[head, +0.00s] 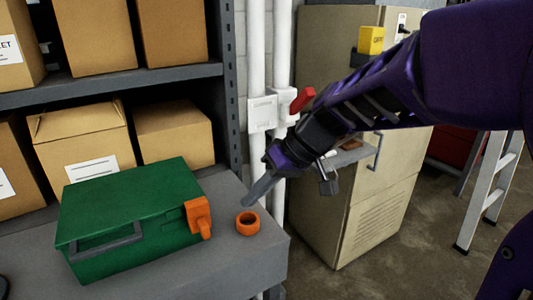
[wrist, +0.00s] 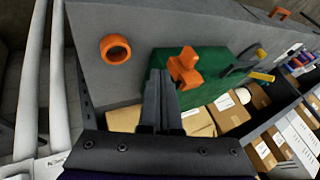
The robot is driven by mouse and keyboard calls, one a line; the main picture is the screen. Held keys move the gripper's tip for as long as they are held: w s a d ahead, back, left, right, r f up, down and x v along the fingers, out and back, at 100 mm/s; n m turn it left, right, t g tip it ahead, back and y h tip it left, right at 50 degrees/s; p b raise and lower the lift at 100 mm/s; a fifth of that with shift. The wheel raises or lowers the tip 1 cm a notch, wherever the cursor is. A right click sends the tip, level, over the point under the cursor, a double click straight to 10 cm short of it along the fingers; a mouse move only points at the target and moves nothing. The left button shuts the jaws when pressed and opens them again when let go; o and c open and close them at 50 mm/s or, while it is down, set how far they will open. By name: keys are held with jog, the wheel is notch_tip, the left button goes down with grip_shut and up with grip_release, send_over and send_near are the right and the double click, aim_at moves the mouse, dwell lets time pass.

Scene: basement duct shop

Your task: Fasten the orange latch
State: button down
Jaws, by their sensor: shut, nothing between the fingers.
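The orange latch (head: 198,216) is on the right end of a closed green case (head: 130,205) with a grey handle. The case lies on a grey bench top. I cannot tell whether the latch is engaged. In the wrist view the latch (wrist: 185,68) shows just beyond and right of my fingertips, on the green case (wrist: 218,62). My gripper (head: 247,203) is shut and empty, pointing down to the right of the latch and apart from it. The fingers also show in the wrist view (wrist: 161,75).
An orange ring (head: 247,223) lies on the bench (head: 225,258) right of the case, just below my fingertips. Cardboard boxes (head: 85,140) stand behind the case under a shelf (head: 110,84). White pipes (head: 257,60) and a beige cabinet (head: 385,200) with a padlock (head: 329,184) are at right.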

aim_at(201, 220)
jog(key=s+a+f, duration=0.1)
jog(key=a+f, duration=0.3)
jog(key=a, duration=0.2)
jog(key=shift+s+a+f, duration=0.15)
jog(key=shift+s+a, duration=0.1)
jog(key=shift+s, duration=0.1)
